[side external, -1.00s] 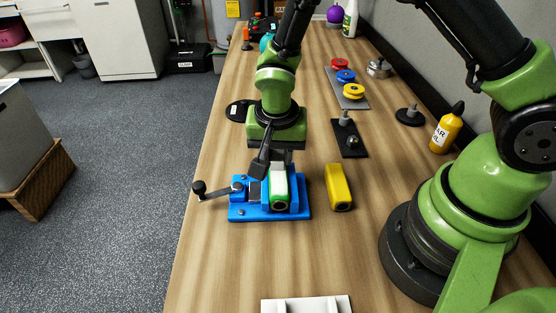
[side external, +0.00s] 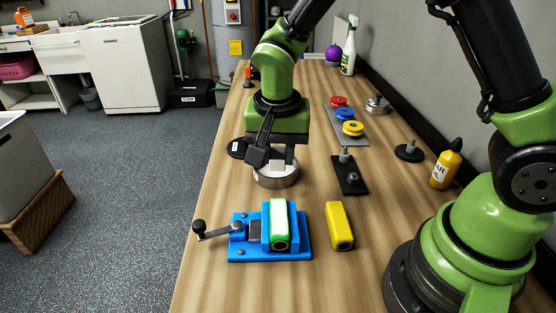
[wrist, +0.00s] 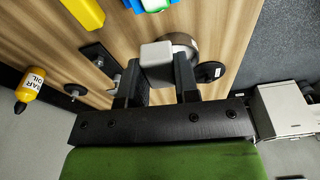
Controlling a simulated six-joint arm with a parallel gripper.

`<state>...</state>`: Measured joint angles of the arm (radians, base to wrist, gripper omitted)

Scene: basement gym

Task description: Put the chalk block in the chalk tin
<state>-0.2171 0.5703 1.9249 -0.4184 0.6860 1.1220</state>
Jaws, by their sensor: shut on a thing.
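My gripper (side external: 268,158) points down over the round silver chalk tin (side external: 276,180). It is shut on the pale grey chalk block (wrist: 157,62), which shows between the two black fingers in the wrist view (wrist: 157,82). In the side view the chalk block (side external: 278,165) appears at the tin's opening, partly hidden by a finger. I cannot tell whether its lower end is inside the rim or just above it. In the wrist view the tin (wrist: 186,42) is partly hidden behind the block and a finger.
A blue vise (side external: 270,252) holding a green and white block stands nearer the camera, with a yellow block (side external: 340,228) beside it. A black disc (side external: 237,148) lies left of the tin. A black plate with posts (side external: 350,175) lies right. Bare wood surrounds these.

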